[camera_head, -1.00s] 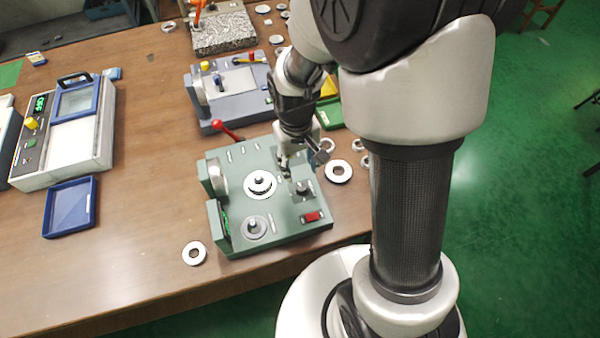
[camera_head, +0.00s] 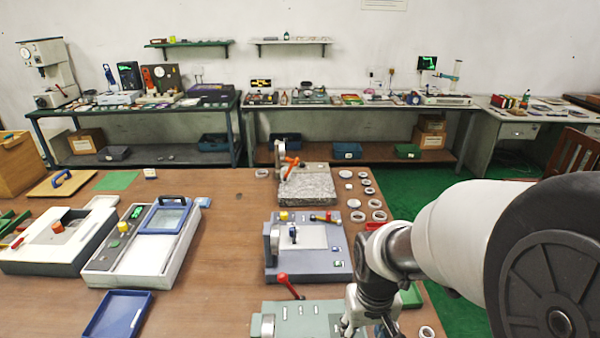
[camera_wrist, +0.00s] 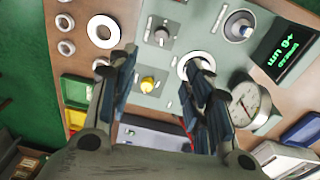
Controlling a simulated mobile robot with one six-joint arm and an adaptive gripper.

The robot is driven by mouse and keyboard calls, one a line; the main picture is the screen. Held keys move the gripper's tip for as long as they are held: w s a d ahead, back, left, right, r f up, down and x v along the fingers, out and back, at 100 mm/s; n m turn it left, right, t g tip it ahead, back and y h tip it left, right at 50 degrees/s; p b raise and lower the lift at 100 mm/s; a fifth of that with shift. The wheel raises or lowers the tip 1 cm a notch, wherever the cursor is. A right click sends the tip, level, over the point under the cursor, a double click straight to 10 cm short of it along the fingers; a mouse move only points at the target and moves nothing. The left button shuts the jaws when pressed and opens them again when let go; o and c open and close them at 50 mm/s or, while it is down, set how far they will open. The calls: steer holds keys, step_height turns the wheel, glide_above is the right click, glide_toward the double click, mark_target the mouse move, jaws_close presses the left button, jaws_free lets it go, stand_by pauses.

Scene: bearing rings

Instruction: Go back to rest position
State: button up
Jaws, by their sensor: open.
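My gripper (camera_wrist: 162,75) is open and empty in the wrist view, its two fingers apart above the green machine (camera_wrist: 180,15). A ring (camera_wrist: 188,65) on that machine shows beside the right finger, partly hidden by it. A dial gauge (camera_wrist: 245,104) and a lit green display (camera_wrist: 285,52) are on the machine's right side in that view. In the head view my gripper (camera_head: 352,325) is at the lower edge, over the right part of the green machine (camera_head: 310,315), with its fingertips cut off or hard to see.
A grey-blue machine (camera_head: 300,262) stands behind the green one, and a speckled stone block (camera_head: 306,190) behind that. Several loose rings (camera_head: 378,216) lie near the right table edge. A blue tray (camera_head: 118,315) is at the front left. Bare table (camera_head: 215,285) lies between.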

steer(key=s+r+t, duration=0.3)
steer(key=s+r, duration=1.1)
steer(key=shift+d+r+m+t, duration=0.2)
steer(key=shift+m+t, duration=0.1)
steer(key=shift+t, duration=0.1)
steer(key=shift+c, duration=0.2)
